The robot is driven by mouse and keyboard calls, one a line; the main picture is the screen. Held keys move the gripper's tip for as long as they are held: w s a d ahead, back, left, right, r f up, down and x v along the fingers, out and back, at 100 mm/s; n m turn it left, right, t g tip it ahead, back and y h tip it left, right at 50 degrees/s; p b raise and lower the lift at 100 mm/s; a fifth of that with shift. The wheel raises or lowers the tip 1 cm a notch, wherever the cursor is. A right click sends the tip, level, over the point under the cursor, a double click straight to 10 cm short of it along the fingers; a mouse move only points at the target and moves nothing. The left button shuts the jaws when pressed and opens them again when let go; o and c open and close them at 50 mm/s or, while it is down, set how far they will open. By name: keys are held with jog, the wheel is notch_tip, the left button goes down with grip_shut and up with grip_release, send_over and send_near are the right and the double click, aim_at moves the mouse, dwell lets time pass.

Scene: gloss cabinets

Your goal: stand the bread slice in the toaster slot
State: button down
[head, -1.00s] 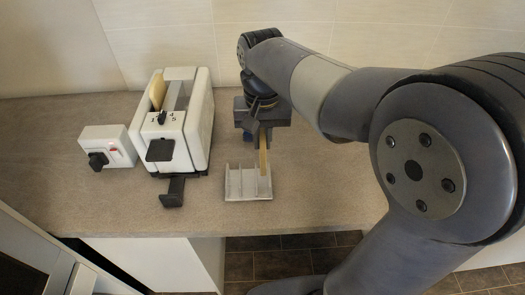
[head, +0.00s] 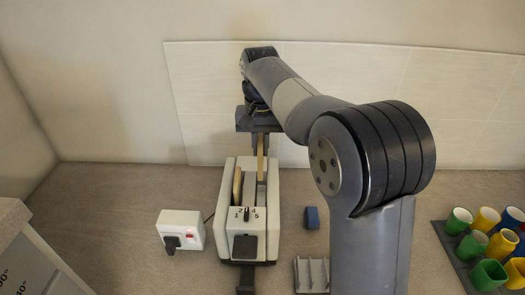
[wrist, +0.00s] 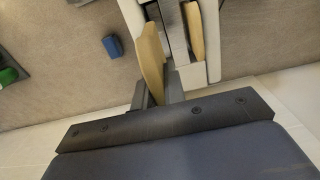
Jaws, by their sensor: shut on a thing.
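The white toaster (head: 273,215) stands on the counter with two long slots in its top and a black lever (head: 245,247) on its front. My gripper (head: 260,148) is shut on a tan bread slice (head: 261,165), held upright over the right slot. The slice is lined up lengthwise with that slot; I cannot tell whether its lower edge is inside. Another slice (head: 237,186) stands in the left slot. In the wrist view the held slice (wrist: 151,62) extends from the fingers beside the toaster's slots, and the other slice (wrist: 195,32) sits to its right.
A white switch box (head: 181,228) with a black plug is left of the toaster. A blue block (head: 312,217) and a pale slotted rack (head: 312,275) are to its right. A dark tray (head: 447,241) of coloured cups is at far right. A tiled wall (head: 210,100) stands behind.

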jog(key=shift+f, duration=1.5)
notch_tip(320, 180, down, 7)
jog(key=b, duration=0.4)
jog(key=shift+f, duration=0.1)
jog(key=c, duration=1.4)
grip_release()
notch_tip(320, 180, up, 11)
jog(key=shift+f+b, duration=0.15)
jog(key=shift+b, duration=0.15)
notch_tip(320, 180, up, 6)
jog(key=p, duration=0.4)
jog(key=shift+f+p, duration=0.25)
jog(key=shift+p, duration=0.05)
jog(key=shift+r, duration=1.3)
